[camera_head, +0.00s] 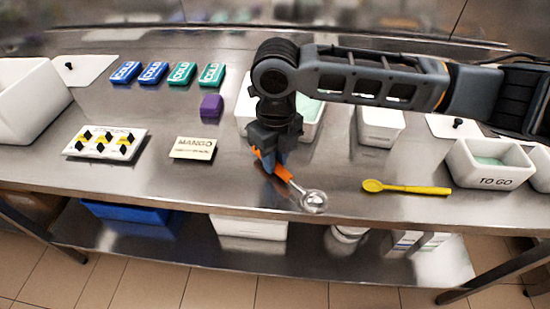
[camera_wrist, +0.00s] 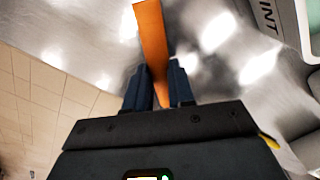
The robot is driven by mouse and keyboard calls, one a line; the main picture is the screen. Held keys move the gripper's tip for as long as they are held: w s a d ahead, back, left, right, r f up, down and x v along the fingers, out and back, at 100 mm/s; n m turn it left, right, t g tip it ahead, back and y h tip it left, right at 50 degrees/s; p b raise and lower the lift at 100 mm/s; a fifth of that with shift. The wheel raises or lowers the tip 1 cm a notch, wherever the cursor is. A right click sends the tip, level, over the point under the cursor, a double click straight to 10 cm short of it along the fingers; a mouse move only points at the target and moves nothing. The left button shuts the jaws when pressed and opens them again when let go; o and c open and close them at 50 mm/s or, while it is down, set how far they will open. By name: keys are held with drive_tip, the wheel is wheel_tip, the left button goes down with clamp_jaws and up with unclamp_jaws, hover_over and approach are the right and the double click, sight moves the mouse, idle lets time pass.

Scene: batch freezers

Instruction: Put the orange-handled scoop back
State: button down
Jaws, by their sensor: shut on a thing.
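The orange-handled scoop (camera_head: 313,200) has an orange handle and a round metal bowl. In the head view it is at the front middle of the steel counter, its bowl toward the front right. My gripper (camera_head: 276,166) is shut on the orange handle, pointing down. In the wrist view the orange handle (camera_wrist: 152,40) runs between the two fingers of my gripper (camera_wrist: 160,85); the bowl is out of view there. I cannot tell whether the scoop touches the counter.
A yellow spoon (camera_head: 408,187) lies to the right. A "MANGO" sign (camera_head: 193,148) and a white board with black and yellow pieces (camera_head: 80,149) are left. White tubs (camera_head: 380,126) stand behind, one partly hidden by my arm. A "TO GO" tub (camera_head: 495,181) is at right. The counter's front edge is close.

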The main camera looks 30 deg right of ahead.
drive_tip(key=shift+f, duration=0.6)
drive_tip(key=shift+f, duration=0.15)
drive_tip(key=c, duration=1)
unclamp_jaws()
drive_tip(key=shift+o, duration=0.2)
wheel_tip(320, 180, up, 12)
drive_tip(key=shift+r+b, duration=0.2)
drive_tip(key=shift+b, duration=0.2)
drive_tip(key=shift+s, duration=0.1)
